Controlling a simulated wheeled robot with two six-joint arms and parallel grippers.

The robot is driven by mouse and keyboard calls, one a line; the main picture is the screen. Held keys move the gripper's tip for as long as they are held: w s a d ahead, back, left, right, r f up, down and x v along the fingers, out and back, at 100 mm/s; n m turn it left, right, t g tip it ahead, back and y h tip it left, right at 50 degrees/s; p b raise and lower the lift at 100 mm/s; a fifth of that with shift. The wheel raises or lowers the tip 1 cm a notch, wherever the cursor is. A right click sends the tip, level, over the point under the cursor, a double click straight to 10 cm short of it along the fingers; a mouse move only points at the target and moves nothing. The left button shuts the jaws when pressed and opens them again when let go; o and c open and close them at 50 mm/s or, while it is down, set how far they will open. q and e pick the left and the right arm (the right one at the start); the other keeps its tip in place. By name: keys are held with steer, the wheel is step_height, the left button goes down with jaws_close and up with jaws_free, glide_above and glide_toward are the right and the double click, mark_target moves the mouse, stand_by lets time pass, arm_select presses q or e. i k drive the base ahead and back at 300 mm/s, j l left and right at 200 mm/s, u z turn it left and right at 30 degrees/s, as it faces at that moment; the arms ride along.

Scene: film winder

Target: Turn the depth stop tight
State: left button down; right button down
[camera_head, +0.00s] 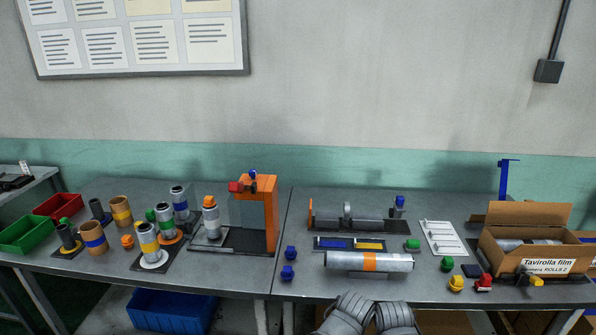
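I cannot tell for sure which part is the depth stop. An orange upright stand (270,215) on a dark base has a red part (236,187) and a small blue knob (252,173) at its top. A silver roll with an orange top (210,217) stands on that base. To the right, a low roller frame (352,218) has a blue knob (399,201) at its right end. Two grey ribbed links of mine show at the bottom middle edge. No gripper fingertips show, and nothing is seen touching either device.
Several rolls and cores, a green bin (28,235) and a red bin (58,205) fill the left. An open cardboard box (495,250) stands right.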

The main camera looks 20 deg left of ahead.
mark_target(252, 173)
steer(key=u, duration=1.35)
steer(key=i+l+z, duration=0.1)
steer(key=i+z, duration=0.45)
steer(key=i, duration=0.1)
